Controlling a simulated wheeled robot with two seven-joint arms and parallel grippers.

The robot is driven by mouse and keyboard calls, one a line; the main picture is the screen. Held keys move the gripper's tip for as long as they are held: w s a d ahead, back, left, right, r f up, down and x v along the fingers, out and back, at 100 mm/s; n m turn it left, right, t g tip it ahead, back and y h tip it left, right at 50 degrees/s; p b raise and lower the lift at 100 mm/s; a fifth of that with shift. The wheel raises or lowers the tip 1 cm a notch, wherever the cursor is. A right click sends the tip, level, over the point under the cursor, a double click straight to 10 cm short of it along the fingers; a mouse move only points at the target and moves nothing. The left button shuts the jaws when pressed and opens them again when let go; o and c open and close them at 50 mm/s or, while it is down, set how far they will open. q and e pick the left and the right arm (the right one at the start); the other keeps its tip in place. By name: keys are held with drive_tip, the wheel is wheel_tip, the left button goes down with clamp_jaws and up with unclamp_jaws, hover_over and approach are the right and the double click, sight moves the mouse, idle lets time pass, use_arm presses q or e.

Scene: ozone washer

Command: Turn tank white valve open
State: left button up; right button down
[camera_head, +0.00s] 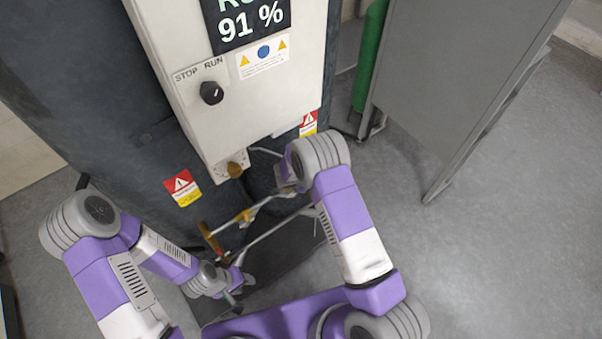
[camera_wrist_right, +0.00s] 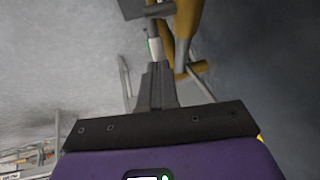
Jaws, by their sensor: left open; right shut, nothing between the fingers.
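Brass pipework (camera_head: 238,217) with pale fittings runs low in front of the dark tank (camera_head: 190,225). The tank's white valve cannot be picked out surely; a small whitish cylinder (camera_wrist_right: 155,47) beside an ochre pipe (camera_wrist_right: 187,22) shows just beyond my right fingers in the right wrist view. My right gripper (camera_wrist_right: 156,84) is shut and empty, pointing at that cylinder; contact cannot be told. In the head view my right arm's wrist hides most of it. My left gripper (camera_head: 240,288) is open and empty, low in front of the pipework.
A white control box (camera_head: 235,90) with a black STOP/RUN knob (camera_head: 211,93) and a display reading 91 % is above the pipes. A green cylinder (camera_head: 369,60) and a grey metal panel (camera_head: 455,75) stand to the right. The floor (camera_head: 510,240) at right is clear.

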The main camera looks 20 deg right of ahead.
use_arm(q)
drive_tip(key=shift+r+p, duration=1.7)
drive_tip(key=shift+r, duration=0.7)
use_arm(e)
drive_tip(key=shift+w+d+f+g+y, duration=0.2)
drive_tip(key=shift+d+f+y, duration=0.25)
drive_tip(key=shift+d+f, duration=0.2)
drive_tip(key=shift+w+d+f+g+y, duration=0.2)
drive_tip(key=shift+d+f+y, duration=0.25)
drive_tip(key=shift+d+f, duration=0.15)
use_arm(q)
drive_tip(key=shift+s, duration=0.1)
use_arm(e)
drive_tip(key=shift+d, duration=0.1)
use_arm(q)
drive_tip(key=shift+r, duration=0.1)
use_arm(e)
drive_tip(key=shift+s+r, duration=0.1)
use_arm(q)
wheel_tip(320, 180, up, 5)
drive_tip(key=p, duration=0.5)
drive_tip(key=shift+r+p, duration=0.2)
drive_tip(key=shift+p, duration=0.1)
use_arm(e)
wheel_tip(320, 180, up, 14)
drive_tip(key=s, duration=0.2)
drive_tip(key=shift+s+d, duration=0.15)
drive_tip(key=shift+d, duration=0.25)
